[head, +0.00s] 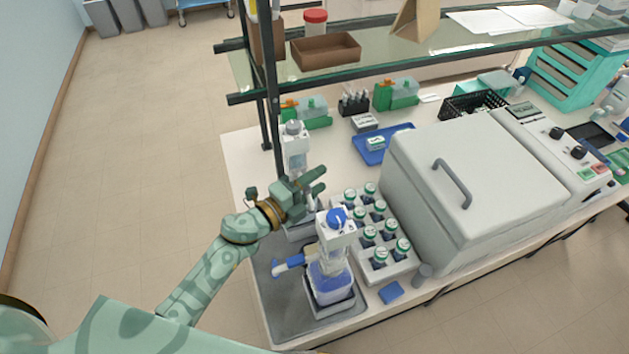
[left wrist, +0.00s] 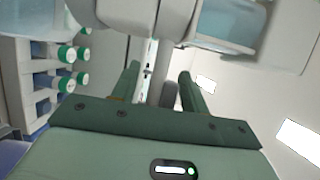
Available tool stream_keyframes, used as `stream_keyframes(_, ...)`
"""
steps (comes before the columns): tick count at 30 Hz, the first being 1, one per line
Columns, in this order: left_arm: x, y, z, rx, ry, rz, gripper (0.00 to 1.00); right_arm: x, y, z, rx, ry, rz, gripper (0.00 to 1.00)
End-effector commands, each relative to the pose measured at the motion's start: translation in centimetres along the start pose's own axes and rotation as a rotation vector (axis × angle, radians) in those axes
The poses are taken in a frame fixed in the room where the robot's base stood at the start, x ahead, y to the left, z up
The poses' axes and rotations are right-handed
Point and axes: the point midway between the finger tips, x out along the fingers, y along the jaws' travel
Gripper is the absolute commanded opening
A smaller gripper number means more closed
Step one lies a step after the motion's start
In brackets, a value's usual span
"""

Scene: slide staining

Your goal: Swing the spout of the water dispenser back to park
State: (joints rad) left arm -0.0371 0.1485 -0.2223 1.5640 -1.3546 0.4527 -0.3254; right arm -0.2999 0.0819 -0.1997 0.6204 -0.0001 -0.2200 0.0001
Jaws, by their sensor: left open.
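The likely water dispenser (head: 295,142) is the far one of two, with a white head, a grey knob and a clear body; its lower part is mostly hidden by my left gripper. My left gripper (head: 319,180) is open just in front of it. In the left wrist view, the open fingers (left wrist: 160,74) stand either side of a narrow pale grey piece (left wrist: 146,82), perhaps the spout; I cannot tell whether they touch it. A pale dispenser part (left wrist: 150,14) fills the top of that view. My right gripper is not in view.
A white rack (head: 397,268) of several green-capped bottles stands to the right, beside a large grey-white box (head: 480,165). A shelf post (head: 271,110) stands close behind.

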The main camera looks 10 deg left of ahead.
Motion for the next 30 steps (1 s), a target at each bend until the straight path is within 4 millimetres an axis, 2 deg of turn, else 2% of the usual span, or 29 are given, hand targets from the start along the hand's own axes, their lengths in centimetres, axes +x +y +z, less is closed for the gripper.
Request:
stream_keyframes(3,0.0,0.0,0.0,0.000,0.000,0.000,0.45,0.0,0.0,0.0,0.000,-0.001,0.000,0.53)
stream_keyframes(4,0.0,0.0,0.0,0.000,0.000,0.000,0.42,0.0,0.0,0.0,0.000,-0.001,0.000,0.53)
stream_keyframes(6,0.0,0.0,0.0,0.000,0.000,0.000,0.22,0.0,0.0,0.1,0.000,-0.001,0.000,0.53)
stream_keyframes(9,0.0,0.0,0.0,0.000,0.000,0.000,0.00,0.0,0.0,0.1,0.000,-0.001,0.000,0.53)
stream_keyframes(20,-0.4,0.2,0.1,0.003,0.043,0.002,0.00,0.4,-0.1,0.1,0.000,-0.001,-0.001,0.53)
stream_keyframes(26,-1.2,0.3,0.3,0.004,0.154,0.004,0.00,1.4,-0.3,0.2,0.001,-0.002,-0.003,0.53)
stream_keyframes(30,-1.9,0.5,0.6,0.005,0.271,0.005,0.00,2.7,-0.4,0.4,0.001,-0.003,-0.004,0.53)
